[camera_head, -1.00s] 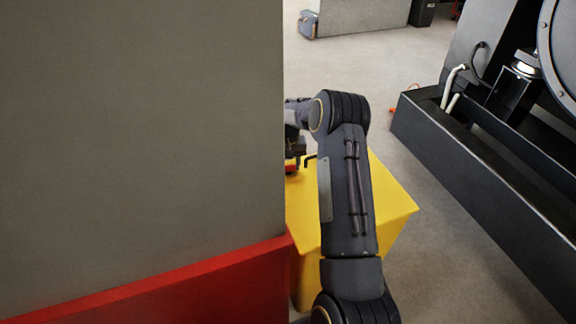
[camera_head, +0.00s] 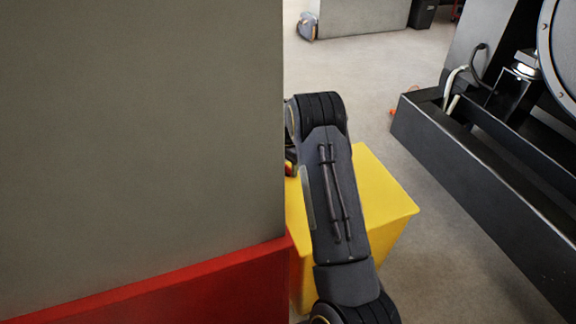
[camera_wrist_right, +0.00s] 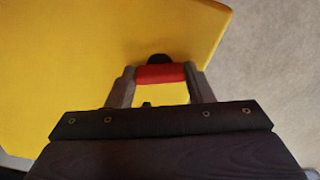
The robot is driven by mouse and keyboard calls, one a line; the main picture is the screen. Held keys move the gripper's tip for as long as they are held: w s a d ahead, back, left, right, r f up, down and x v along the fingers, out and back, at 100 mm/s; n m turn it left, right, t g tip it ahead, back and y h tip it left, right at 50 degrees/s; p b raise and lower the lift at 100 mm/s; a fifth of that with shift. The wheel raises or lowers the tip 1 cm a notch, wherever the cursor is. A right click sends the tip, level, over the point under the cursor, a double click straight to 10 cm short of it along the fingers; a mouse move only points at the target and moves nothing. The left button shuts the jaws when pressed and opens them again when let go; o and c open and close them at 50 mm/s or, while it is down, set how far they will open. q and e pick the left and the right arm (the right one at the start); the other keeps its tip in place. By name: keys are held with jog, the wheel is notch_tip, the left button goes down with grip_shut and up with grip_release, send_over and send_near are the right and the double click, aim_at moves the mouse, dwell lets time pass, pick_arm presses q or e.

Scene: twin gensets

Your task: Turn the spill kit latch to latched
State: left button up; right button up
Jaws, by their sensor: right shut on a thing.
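The spill kit is a yellow box (camera_head: 385,205), partly hidden in the head view behind a grey panel and my right arm. In the right wrist view the yellow top (camera_wrist_right: 70,60) fills much of the picture. The latch shows there as a red bar (camera_wrist_right: 160,73) with a black round piece behind it. My right gripper (camera_wrist_right: 161,78) is shut on the red bar, one finger at each end. In the head view the right gripper is mostly hidden, with only a small red and orange part showing near the panel edge. My left gripper is not in view.
A large grey panel (camera_head: 140,130) with a red base (camera_head: 160,290) blocks the left half of the head view. A black genset skid (camera_head: 480,170) stands on the right. Grey floor (camera_head: 375,85) lies open between them.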

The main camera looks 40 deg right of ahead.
aim_at(288, 167)
jog(key=shift+m, duration=2.1)
jog(key=o, duration=1)
jog(key=shift+r, duration=0.1)
notch_tip(288, 167, up, 8)
jog(key=shift+f+p, duration=0.2)
jog(key=shift+p, duration=0.25)
